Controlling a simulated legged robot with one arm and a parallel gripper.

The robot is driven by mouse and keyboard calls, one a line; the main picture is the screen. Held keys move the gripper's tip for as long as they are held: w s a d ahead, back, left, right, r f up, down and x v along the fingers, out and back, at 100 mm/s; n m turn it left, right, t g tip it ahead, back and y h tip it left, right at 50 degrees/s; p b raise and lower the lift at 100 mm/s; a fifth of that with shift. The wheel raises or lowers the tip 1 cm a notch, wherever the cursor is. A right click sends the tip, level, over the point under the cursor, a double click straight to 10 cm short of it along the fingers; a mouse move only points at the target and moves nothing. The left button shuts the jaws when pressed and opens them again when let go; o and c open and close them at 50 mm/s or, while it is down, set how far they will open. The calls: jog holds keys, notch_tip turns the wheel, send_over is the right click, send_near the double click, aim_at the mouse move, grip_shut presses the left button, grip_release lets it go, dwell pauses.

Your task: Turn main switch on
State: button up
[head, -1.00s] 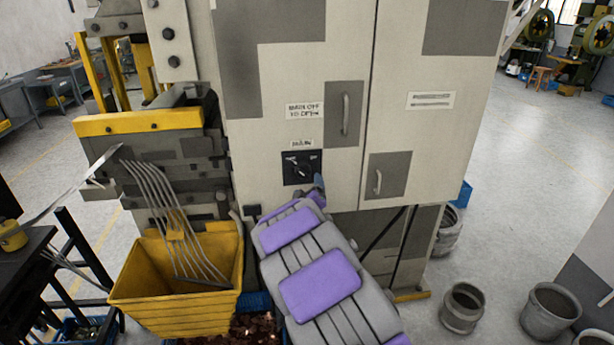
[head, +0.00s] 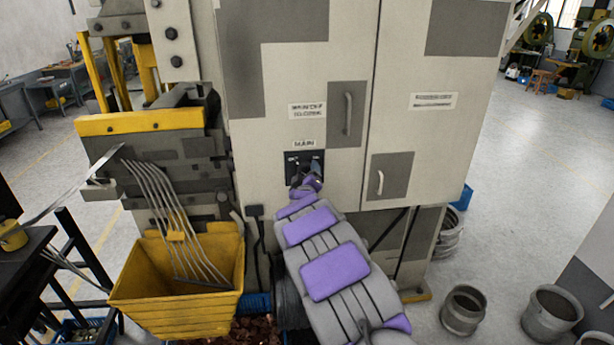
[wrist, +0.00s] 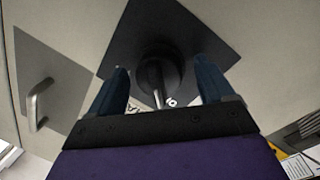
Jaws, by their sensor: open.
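The main switch (wrist: 160,68) is a dark round rotary knob on a black square plate on the grey-white cabinet front. In the head view its black plate (head: 291,160) sits under a "MAIN" label, and my gripper covers most of the knob. My gripper (head: 309,166) is in front of the plate, at its lower right. In the wrist view my gripper (wrist: 162,85) is open, with one blue finger on each side of the knob. The knob's handle shows between the fingers. I cannot tell whether a finger touches it.
The cabinet (head: 400,60) has door handles (head: 348,114) right of the switch. A yellow bin (head: 175,285) with metal strips stands below left. Pots (head: 464,310) stand on the floor at right. A blue crate of copper pieces (head: 255,328) lies below.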

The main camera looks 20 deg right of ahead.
jog(key=shift+a+r, duration=0.1)
jog(key=shift+a, duration=0.6)
jog(key=shift+c, duration=1.2)
jog(key=shift+s+d, duration=0.1)
jog(key=shift+d, duration=0.7)
jog(key=c, duration=0.5)
jog(key=shift+c, duration=1.2)
jog(key=shift+a, duration=0.2)
jog(key=shift+c, duration=0.3)
